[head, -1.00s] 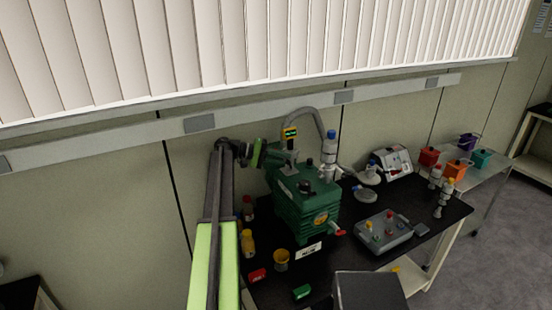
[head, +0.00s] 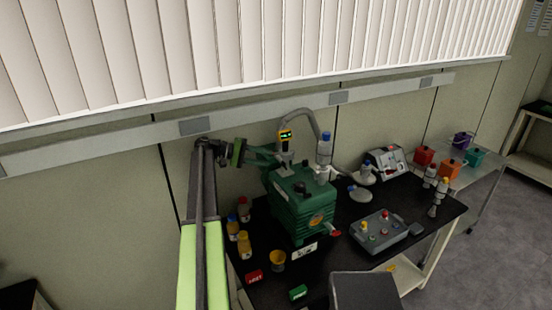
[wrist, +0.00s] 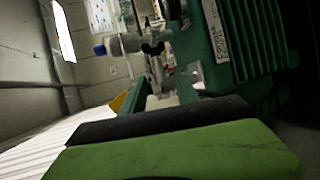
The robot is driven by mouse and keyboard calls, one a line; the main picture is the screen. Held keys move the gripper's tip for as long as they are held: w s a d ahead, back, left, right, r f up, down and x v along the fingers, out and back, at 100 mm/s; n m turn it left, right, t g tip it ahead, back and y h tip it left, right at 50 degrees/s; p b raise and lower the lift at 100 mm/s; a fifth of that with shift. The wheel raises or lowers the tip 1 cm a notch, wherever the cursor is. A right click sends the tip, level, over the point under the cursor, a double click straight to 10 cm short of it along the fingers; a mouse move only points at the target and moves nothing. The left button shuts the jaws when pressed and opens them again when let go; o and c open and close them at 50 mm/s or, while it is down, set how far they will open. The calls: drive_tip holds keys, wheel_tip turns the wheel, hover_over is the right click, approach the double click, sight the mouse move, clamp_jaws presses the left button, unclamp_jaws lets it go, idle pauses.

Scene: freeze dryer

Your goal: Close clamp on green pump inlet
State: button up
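The green pump (head: 303,212) stands on the black bench, and its ribbed side and label fill the right of the wrist view (wrist: 255,40).
A grey hose (head: 302,112) arches behind the gauge. The wall is close behind the bench.

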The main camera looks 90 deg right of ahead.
drive_tip(key=p+v, duration=0.2)
drive_tip(key=v, duration=0.9)
drive_tip(key=shift+w, duration=0.1)
